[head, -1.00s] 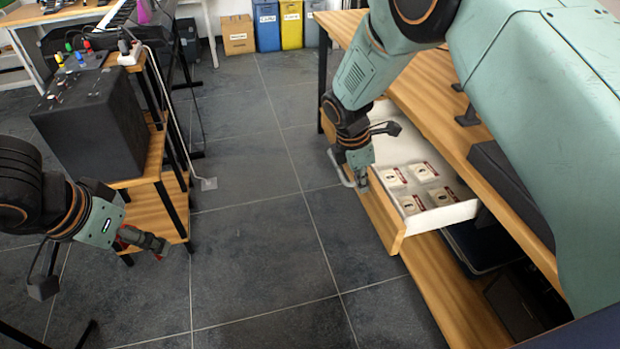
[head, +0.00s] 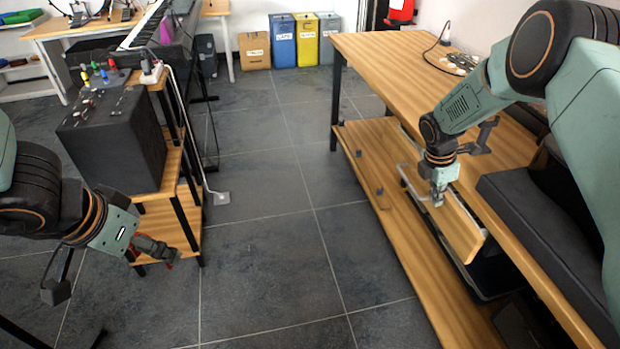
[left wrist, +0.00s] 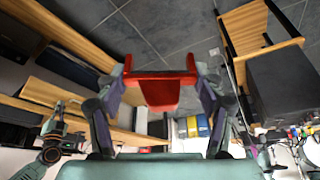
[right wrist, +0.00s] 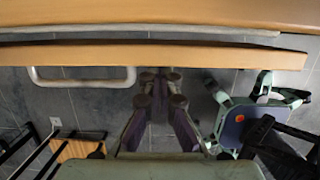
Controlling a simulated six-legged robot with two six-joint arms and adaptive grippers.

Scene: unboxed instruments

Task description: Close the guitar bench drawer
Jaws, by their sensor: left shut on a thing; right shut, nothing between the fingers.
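The guitar bench (head: 385,60) runs along the right of the head view. Its drawer front (head: 465,232) sits close to the bench's edge, and the drawer's inside no longer shows. In the right wrist view the drawer front (right wrist: 220,54) spans the picture, with a narrow gap between it and the bench top. The metal handle (right wrist: 82,84) is left of my right gripper (right wrist: 160,74), which is shut and empty with its tips at the drawer front. My left gripper (head: 158,250) is shut on a red object (left wrist: 160,90), away from the bench.
A lower shelf (head: 362,165) juts out under the drawer, with small dark pieces on it. A dark padded case (head: 525,205) lies on the bench. A black speaker (head: 115,145) stands on a wooden stand at left.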

